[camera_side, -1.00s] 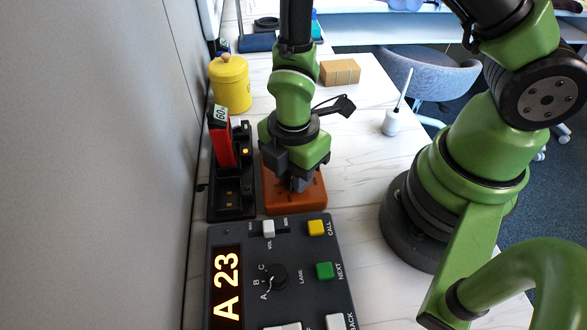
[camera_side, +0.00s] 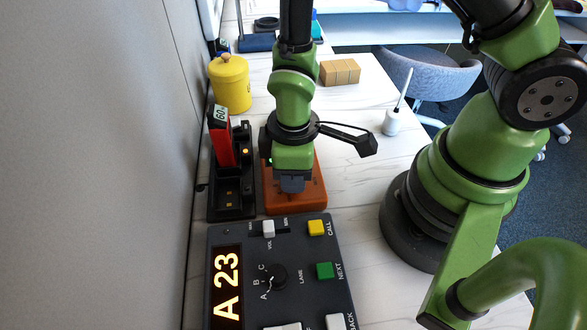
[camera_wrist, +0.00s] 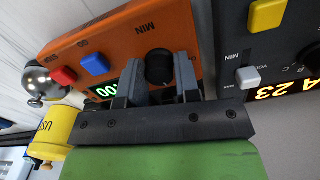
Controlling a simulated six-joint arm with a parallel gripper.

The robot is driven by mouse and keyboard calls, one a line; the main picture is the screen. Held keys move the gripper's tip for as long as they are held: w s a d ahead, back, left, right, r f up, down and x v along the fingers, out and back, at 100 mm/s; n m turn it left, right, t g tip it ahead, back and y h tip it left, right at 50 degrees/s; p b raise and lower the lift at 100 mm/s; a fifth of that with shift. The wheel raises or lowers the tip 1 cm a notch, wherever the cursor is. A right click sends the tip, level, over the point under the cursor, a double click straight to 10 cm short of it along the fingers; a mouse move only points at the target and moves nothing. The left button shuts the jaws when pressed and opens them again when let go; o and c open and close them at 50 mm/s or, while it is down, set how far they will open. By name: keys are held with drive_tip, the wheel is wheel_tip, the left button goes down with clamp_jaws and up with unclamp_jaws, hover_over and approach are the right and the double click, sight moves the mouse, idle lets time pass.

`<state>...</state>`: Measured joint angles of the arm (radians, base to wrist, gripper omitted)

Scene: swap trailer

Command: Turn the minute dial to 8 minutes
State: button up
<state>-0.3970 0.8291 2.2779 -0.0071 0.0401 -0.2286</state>
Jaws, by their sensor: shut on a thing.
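An orange timer box (camera_side: 313,201) lies under my gripper (camera_side: 291,189) in the side view. In the wrist view the box (camera_wrist: 108,42) shows a red button (camera_wrist: 64,75), a blue button (camera_wrist: 95,63) and a green-lit display (camera_wrist: 105,91). The display reads zeros, partly hidden by my finger. The black minute dial (camera_wrist: 159,66), with MIN printed beside it, sits between my fingers. My gripper (camera_wrist: 159,78) is shut on the dial from both sides. In the side view the dial is hidden behind my gripper.
A dark console (camera_side: 304,295) with buttons lies close in front of the timer. A black charger (camera_side: 231,192) holding a red device (camera_side: 222,140) stands to its left. A yellow canister (camera_side: 231,85) and a cardboard box (camera_side: 340,73) stand behind. A silver bell (camera_wrist: 37,82) shows too.

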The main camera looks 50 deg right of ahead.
drive_tip(key=m, duration=0.5)
drive_tip(key=shift+m, duration=2.4)
drive_tip(key=o, duration=0.9)
wheel_tip(320, 180, up, 10)
